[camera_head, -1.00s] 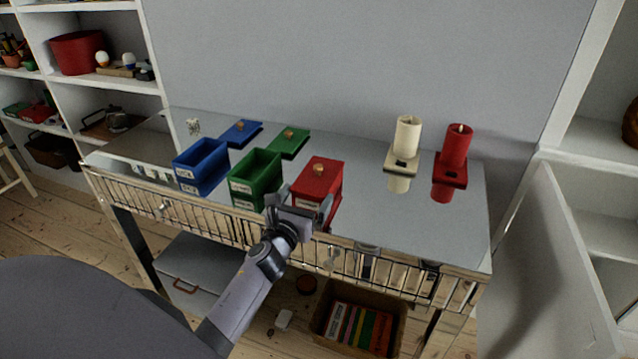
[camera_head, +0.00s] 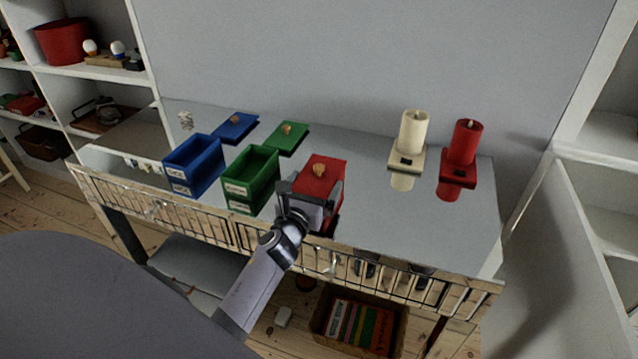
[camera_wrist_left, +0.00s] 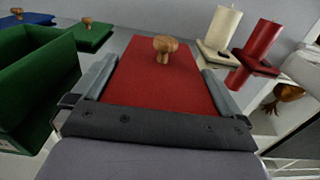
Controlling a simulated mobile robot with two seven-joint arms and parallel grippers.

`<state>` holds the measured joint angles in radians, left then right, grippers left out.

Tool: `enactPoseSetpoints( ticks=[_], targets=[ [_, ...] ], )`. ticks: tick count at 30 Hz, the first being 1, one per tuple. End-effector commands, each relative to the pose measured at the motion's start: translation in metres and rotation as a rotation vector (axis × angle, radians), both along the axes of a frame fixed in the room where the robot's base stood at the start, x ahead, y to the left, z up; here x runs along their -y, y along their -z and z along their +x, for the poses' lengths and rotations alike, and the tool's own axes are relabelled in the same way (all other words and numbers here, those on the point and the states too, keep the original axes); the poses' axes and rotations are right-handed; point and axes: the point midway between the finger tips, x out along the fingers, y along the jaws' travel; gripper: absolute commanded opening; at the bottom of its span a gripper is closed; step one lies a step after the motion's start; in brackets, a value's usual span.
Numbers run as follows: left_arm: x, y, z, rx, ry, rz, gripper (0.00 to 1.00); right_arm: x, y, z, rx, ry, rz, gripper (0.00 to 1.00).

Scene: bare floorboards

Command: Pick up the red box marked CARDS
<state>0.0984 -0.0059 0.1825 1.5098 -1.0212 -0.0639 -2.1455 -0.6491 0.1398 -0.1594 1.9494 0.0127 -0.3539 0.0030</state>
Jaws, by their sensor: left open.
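The red box (camera_head: 325,171) stands on the mirrored tabletop with its lid on and a wooden knob on top. My left gripper (camera_head: 310,190) is at its near side and hides its front, so I cannot read its label. In the left wrist view the red box (camera_wrist_left: 160,85) lies between the two fingers of the open left gripper (camera_wrist_left: 158,88), one finger along each side. I cannot tell whether the fingers touch it. My right gripper is not in view.
An open green box (camera_head: 252,178) stands close left of the red box, and an open blue box (camera_head: 194,165) beyond it. Their lids (camera_head: 287,138) lie behind. A cream candle (camera_head: 413,133) and a red candle (camera_head: 464,143) stand right. The tabletop between is clear.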

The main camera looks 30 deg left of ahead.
Motion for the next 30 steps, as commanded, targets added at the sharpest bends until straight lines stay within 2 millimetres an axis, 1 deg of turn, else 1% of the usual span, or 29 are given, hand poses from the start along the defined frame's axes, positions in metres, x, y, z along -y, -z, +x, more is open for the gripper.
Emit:
enactPoseSetpoints(
  ticks=[11, 12, 14, 15, 16, 25, 30],
  targets=[
    [0.003, 0.000, 0.000, 0.000, -0.001, -0.001, 1.00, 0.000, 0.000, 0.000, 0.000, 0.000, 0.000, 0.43],
    [0.003, 0.000, 0.000, 0.000, -0.001, -0.001, 0.87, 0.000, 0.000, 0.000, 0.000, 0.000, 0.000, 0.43],
    [0.003, 0.000, 0.000, -0.001, -0.001, -0.001, 0.67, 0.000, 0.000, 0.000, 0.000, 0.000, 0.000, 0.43],
    [0.003, 0.000, 0.000, -0.001, -0.001, 0.000, 0.54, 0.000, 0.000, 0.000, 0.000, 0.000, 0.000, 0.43],
    [0.003, 0.000, 0.000, -0.001, -0.001, 0.000, 0.47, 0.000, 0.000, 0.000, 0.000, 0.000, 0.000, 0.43],
    [0.003, -0.003, 0.000, 0.001, 0.000, 0.001, 0.46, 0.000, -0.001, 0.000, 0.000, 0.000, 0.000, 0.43],
    [0.002, -0.016, 0.000, 0.002, 0.000, 0.005, 0.46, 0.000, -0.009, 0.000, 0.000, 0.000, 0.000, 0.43]
  ],
)
